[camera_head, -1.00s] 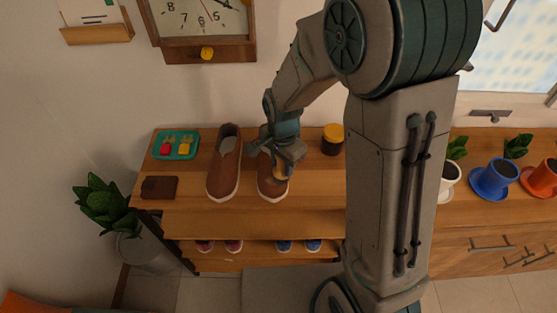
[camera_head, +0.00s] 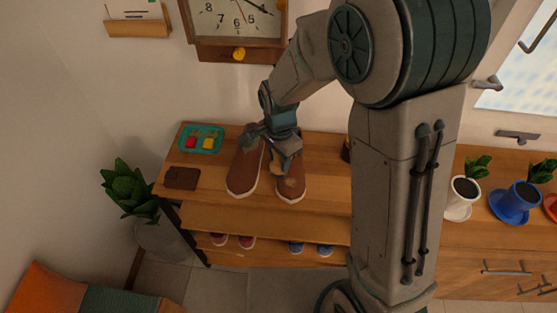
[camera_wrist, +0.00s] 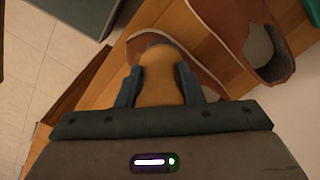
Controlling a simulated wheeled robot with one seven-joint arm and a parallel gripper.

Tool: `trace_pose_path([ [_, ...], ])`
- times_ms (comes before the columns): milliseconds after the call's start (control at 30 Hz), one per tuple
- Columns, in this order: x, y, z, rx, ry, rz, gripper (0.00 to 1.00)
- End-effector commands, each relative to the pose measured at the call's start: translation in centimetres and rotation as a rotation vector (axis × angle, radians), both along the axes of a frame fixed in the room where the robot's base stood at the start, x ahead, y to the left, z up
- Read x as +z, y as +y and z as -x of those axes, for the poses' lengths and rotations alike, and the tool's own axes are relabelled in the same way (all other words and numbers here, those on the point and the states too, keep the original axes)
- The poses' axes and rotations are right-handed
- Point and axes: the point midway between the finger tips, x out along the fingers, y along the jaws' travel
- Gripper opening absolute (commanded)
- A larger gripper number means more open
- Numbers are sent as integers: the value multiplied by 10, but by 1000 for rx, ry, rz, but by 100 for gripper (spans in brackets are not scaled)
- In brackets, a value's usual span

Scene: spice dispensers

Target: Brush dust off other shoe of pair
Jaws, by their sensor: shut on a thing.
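Two brown shoes with white soles stand side by side on the wooden shelf top: the left shoe (camera_head: 243,178) and the right shoe (camera_head: 292,184). The right shoe has pale patches on its upper. My gripper (camera_head: 272,158) is over the gap between them, hiding part of both. It is shut on a tan wooden brush handle (camera_wrist: 160,78), with a dark grey end showing beyond it in the wrist view. The brush (camera_head: 276,168) is beside or against the right shoe's inner side; contact is unclear. The left shoe (camera_wrist: 282,62) shows at upper right in the wrist view.
A teal tray (camera_head: 183,143) with red and yellow items and a brown wallet-like thing (camera_head: 182,178) lie left of the shoes. A dark jar (camera_head: 346,149) is partly hidden by my arm. Smaller shoes stand on the lower shelf. A plant (camera_head: 125,185) is at left.

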Motion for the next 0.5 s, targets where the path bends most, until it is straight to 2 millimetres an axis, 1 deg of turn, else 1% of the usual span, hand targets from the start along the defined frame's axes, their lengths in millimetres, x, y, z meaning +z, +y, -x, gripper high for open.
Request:
trace_pose_path([
  [33, 9, 0, -1, -1, -2, -1, 0],
  [100, 15, -1, -1, -2, -2, -1, 0],
  [400, 41, -3, -1, -8, -1, -1, 0],
  [500, 47, -4, -2, -9, -1, -1, 0],
])
